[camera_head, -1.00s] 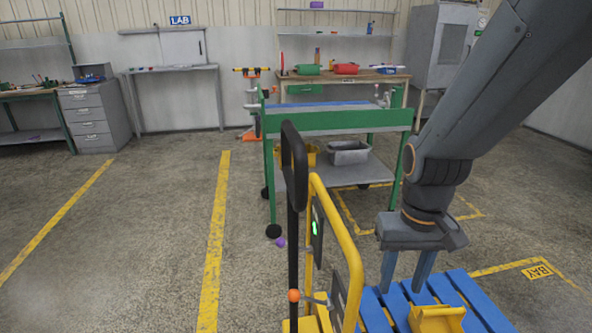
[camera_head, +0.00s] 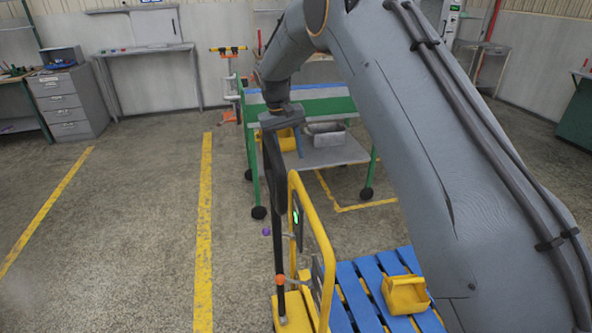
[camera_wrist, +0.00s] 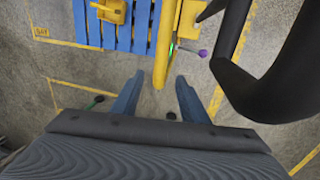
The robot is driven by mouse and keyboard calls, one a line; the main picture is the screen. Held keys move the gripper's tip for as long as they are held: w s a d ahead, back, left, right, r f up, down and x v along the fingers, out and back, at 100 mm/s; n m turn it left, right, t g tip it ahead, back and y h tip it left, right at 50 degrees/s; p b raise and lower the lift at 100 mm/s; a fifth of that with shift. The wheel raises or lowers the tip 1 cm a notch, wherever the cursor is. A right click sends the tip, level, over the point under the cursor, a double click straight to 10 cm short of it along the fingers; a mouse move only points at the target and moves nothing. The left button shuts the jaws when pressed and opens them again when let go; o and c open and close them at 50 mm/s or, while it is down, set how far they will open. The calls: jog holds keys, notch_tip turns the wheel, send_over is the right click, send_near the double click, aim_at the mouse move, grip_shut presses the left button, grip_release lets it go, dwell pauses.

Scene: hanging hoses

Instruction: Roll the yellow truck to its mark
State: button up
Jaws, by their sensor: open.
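My gripper (camera_head: 285,155) is open and empty, pointing down near the handle's top. A BAY label (camera_wrist: 41,31) shows on the floor in the wrist view.
A green-framed cart (camera_head: 312,106) with a yellow bin and a grey bin (camera_head: 325,133) stands behind the truck. A yellow floor line (camera_head: 204,230) runs on the left, with open floor around it. A purple knob (camera_head: 266,231) sits beside the handle.

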aim_at(295, 175)
jog(key=shift+w+d+f+p, duration=0.1)
jog(key=shift+d+f+p, duration=0.3)
jog(key=shift+f, duration=0.95)
jog(key=shift+w+d+f+p, duration=0.1)
jog(key=shift+f+p, duration=0.5)
jog(key=shift+f, duration=0.8)
jog(key=shift+w+d+f+p, duration=0.15)
jog(key=shift+f+p, duration=0.35)
jog(key=shift+f, duration=0.85)
jog(key=shift+s, duration=0.1)
grip_shut()
